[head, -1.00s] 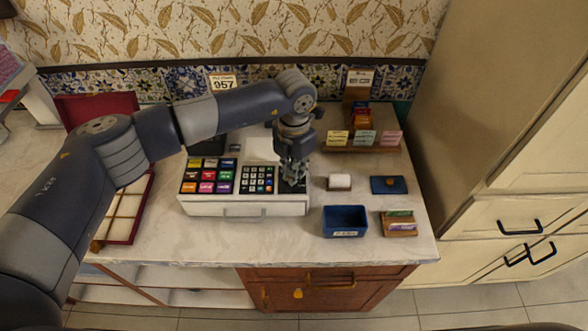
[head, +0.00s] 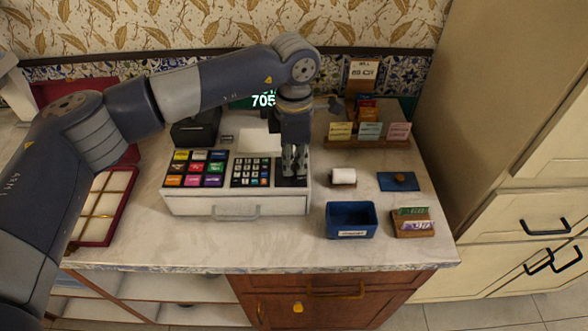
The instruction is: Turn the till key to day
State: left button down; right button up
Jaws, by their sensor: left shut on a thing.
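The till (head: 240,204) is a white cash register on the counter, with coloured keys (head: 196,168) on its left and a black number pad (head: 251,172) in the middle. My left gripper (head: 293,172) points down over the black panel at the till's right end, with its fingers closed together there. The till key is hidden by the fingers, so its position cannot be read. My right gripper is not in view.
A paper roll (head: 343,177), a blue bin (head: 351,220), a card holder (head: 412,222) and a small blue pad (head: 398,181) stand right of the till. A card rack (head: 368,135) is behind them. An open red box (head: 103,206) lies at left.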

pick_arm(q)
jog(key=shift+m+b, duration=0.5)
jog(key=shift+m, duration=0.1)
jog(key=shift+r, duration=0.15)
jog(key=c, duration=1.8)
grip_release()
jog(key=shift+o, duration=0.2)
notch_tip(320, 180, up, 12)
